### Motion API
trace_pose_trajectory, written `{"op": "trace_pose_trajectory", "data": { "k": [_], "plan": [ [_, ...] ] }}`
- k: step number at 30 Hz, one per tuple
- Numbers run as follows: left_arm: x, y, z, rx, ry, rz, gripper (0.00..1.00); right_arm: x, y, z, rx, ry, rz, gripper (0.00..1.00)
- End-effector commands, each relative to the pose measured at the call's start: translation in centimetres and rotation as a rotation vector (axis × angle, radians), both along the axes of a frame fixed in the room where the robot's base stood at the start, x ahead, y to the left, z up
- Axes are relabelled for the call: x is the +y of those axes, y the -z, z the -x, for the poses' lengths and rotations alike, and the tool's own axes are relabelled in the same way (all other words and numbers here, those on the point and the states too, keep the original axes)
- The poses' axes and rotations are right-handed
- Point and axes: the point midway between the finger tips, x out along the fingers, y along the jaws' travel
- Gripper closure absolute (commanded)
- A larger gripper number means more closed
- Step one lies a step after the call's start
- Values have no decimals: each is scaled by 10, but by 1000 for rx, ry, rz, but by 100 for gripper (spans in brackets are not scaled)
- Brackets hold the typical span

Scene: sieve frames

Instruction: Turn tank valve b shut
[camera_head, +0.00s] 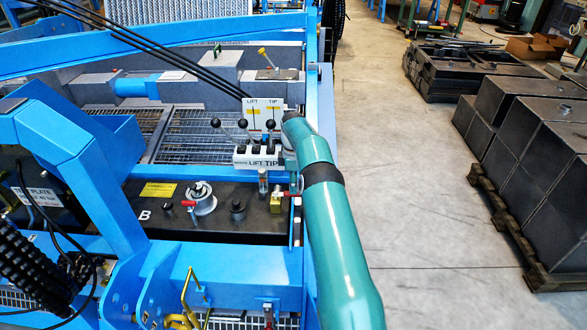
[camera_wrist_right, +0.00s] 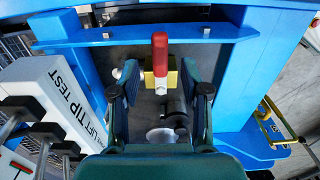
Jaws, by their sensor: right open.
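The tank valve, with a yellow brass body (camera_wrist_right: 160,79) and a red lever (camera_wrist_right: 160,50), sits between my right gripper's fingers in the right wrist view. The red lever runs up the picture, away from the gripper's palm. My right gripper (camera_wrist_right: 160,73) is open around the valve, with visible gaps on both sides. In the head view the brass valve (camera_head: 276,204) stands at the right end of the dark tank top (camera_head: 160,219), which is marked B. There my right arm comes up from the lower right, and most of its gripper is hidden. My left gripper is not in view.
The white LIFT/TIP lever block (camera_head: 258,156) with black-knobbed levers stands close to my right gripper. A silver filler cap (camera_head: 202,199) and a black cap (camera_head: 238,211) are on the tank. Blue frame members surround it. Concrete floor (camera_head: 400,200) lies open to the right.

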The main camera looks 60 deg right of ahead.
Motion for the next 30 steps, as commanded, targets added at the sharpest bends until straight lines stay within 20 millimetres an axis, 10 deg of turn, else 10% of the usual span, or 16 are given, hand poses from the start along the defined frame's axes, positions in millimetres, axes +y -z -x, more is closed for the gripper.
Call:
{"op": "trace_pose_trajectory", "data": {
  "k": [7,30],
  "plan": [
    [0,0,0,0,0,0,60,0,-56,0,-3,0,2,54],
    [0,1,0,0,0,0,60,1,-81,2,-2,-1,-1,54]
  ]
}}
